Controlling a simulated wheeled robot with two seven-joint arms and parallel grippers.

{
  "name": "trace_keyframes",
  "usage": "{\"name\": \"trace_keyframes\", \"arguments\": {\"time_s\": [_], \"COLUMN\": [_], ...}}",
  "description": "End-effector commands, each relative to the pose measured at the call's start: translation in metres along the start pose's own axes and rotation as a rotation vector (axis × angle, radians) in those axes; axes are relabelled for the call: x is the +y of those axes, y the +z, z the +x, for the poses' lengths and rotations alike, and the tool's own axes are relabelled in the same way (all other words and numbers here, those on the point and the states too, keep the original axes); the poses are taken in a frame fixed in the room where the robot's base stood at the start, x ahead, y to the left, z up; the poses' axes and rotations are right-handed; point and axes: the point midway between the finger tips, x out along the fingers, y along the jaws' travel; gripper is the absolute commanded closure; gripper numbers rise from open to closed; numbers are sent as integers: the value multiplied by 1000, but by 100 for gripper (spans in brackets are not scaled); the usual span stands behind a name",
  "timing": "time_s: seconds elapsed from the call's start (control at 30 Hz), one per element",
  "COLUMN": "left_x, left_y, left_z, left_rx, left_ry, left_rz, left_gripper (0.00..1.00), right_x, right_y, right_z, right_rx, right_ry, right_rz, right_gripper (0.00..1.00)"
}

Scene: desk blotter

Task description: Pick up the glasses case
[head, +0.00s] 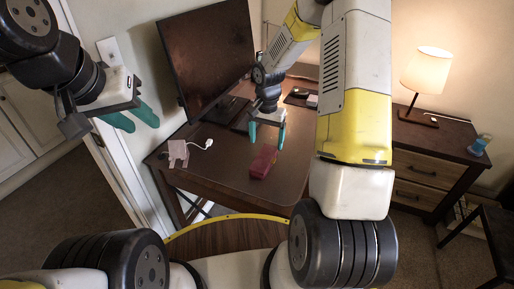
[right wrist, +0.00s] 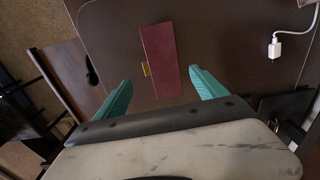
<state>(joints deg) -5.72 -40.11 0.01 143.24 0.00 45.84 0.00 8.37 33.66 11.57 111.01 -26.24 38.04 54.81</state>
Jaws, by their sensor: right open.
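The glasses case is a dark red oblong box (head: 263,162) lying on the brown desk in the head view. In the right wrist view the case (right wrist: 161,60) lies beyond and between the fingertips, with a small yellow patch at its left edge. My right gripper (head: 267,134) has teal fingers and is above the desk, close to the case; it is open and empty. Its fingers also show in the right wrist view (right wrist: 160,88), apart from the case. My left gripper (head: 132,118) is up at the left, away from the desk, with two teal fingers spread apart and nothing between them.
The desk (head: 222,150) holds a monitor (head: 206,60) at its back left. A white charger with a cable (head: 208,144) and a pale pinkish item (head: 178,153) lie left of the case. A lamp (head: 427,70) stands on a drawer cabinet at the right. Desk surface around the case is clear.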

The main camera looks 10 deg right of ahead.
Motion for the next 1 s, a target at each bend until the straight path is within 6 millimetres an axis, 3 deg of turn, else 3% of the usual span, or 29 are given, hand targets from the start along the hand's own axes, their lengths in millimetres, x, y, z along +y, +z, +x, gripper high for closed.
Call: {"name": "trace_keyframes", "arguments": {"time_s": [0.7, 1.0], "left_x": [0, 0], "left_y": [0, 0], "left_z": [0, 0], "left_rx": [0, 0], "left_ry": [0, 0], "left_rz": [0, 0], "left_gripper": [64, 64], "right_x": [0, 1], "right_y": [4, 4], "right_z": [92, 96], "right_rx": [-18, -17], "right_ry": [7, 6], "right_rz": [27, 28], "right_gripper": [18, 18]}}
